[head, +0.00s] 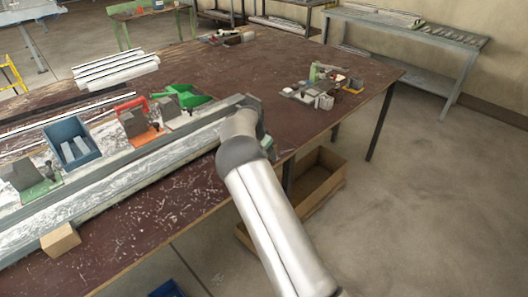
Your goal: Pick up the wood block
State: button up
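The wood block (61,240) is a small light-tan block. It sits near the front edge of the brown workbench at the lower left, beside the long grey profile rail. Nothing touches it from above. My arm reaches in from the bottom right, and its visible end is over the right end of the rail, well to the right of the block. My gripper does not show in this view.
The worn brown bench top (180,200) is clear to the right of the block. Behind the block are the metal rail (130,180), a green-based clamp (32,180), a blue bin (72,143) and an orange clamp (140,120). Small items (320,90) stand far right.

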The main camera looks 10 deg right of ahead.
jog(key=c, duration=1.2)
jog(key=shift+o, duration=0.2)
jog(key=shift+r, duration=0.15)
